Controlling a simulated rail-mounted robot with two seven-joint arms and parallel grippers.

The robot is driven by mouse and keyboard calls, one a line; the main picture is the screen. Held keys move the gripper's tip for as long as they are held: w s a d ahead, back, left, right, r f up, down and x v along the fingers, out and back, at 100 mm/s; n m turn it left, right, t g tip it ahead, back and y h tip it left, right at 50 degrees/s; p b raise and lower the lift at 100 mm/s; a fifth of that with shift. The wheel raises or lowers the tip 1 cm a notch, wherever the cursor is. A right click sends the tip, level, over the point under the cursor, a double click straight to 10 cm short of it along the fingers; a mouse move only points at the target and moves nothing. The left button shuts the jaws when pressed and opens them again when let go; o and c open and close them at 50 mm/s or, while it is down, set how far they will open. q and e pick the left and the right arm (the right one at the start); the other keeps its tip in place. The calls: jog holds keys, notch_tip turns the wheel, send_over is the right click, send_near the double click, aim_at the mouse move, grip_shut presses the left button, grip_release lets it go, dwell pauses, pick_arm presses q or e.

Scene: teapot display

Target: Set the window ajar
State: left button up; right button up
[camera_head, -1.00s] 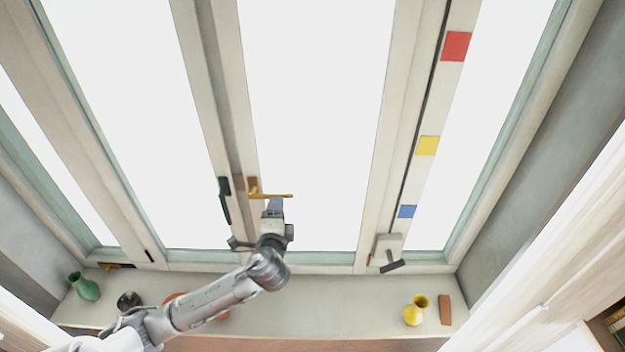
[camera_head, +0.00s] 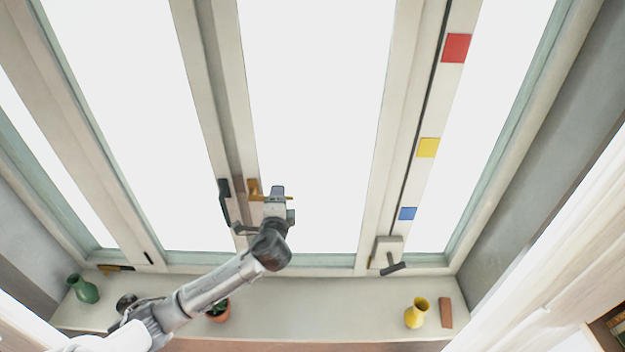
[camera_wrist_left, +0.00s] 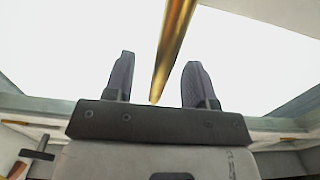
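The window has tall pale panes in light frames, and its middle pane (camera_head: 315,100) shows bright white. A brass handle (camera_head: 254,188) sits on the upright frame left of that pane, its lever pointing right. My left gripper (camera_head: 278,191) is at the lever, covering part of it. In the left wrist view, the brass lever (camera_wrist_left: 172,50) lies between the two dark fingers (camera_wrist_left: 157,80). The fingers are open, with a gap on each side of the lever. A grey crank handle (camera_head: 391,260) sits low on the right frame. My right gripper is not in view.
A black handle (camera_head: 224,198) is on the frame left of the brass one. Red (camera_head: 456,47), yellow (camera_head: 428,147) and blue (camera_head: 407,213) squares mark the right frame. The sill holds a green vase (camera_head: 83,288), a potted plant (camera_head: 218,311), a yellow vase (camera_head: 416,312) and a brown block (camera_head: 446,312).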

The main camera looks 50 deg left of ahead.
pick_arm(q)
jog(key=c, duration=0.9)
jog(key=shift+o, duration=0.2)
jog(key=shift+s+d+n+g+y+p, duration=0.25)
jog(key=shift+s+d+g, duration=0.1)
jog(key=shift+d, duration=0.25)
jog(key=shift+s+d+n+g+y+p, duration=0.1)
jog(key=shift+s+d+n+g+y, duration=0.2)
jog(key=shift+d, duration=0.25)
jog(key=shift+s+d+n+g+y, duration=0.25)
jog(key=shift+d+g, duration=0.1)
jog(key=shift+d, duration=0.25)
jog(key=shift+s+d+n+g+y, duration=0.1)
jog(key=shift+s+d+n+g, duration=0.15)
jog(key=shift+d, duration=0.35)
jog(key=shift+p, duration=0.3)
